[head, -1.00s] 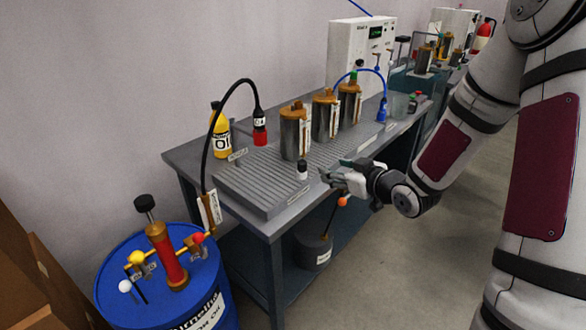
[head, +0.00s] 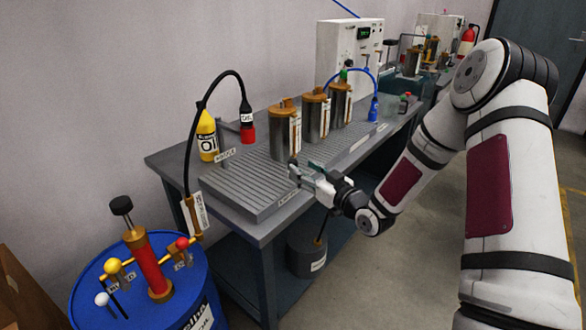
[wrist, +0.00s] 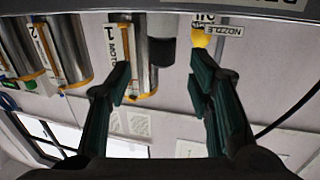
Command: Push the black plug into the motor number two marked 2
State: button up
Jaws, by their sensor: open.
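The black plug (wrist: 162,52) is a short dark cylinder between the spread fingers of my gripper (wrist: 160,77) in the wrist view. In the head view my gripper (head: 296,174) is at the front edge of the ribbed plate and mostly hides the plug. The fingers are open, with gaps to the plug on both sides. Three steel motors with brown tops stand in a row: the nearest (head: 284,137) reads 1 in the wrist view (wrist: 120,45), then the middle one (head: 315,120) and the far one (head: 340,106).
The ribbed plate (head: 235,190) lies on the grey workbench (head: 165,160). A blue drum (head: 195,290) with a red pump (head: 148,262) is front left. A white control box (head: 345,50) stands farther back.

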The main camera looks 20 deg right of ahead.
aim_at(296, 163)
jog(key=shift+b+x, duration=0.35)
jog(key=shift+x, duration=2.4)
jog(key=shift+a+r, duration=0.15)
jog(key=shift+r, duration=0.05)
grip_shut()
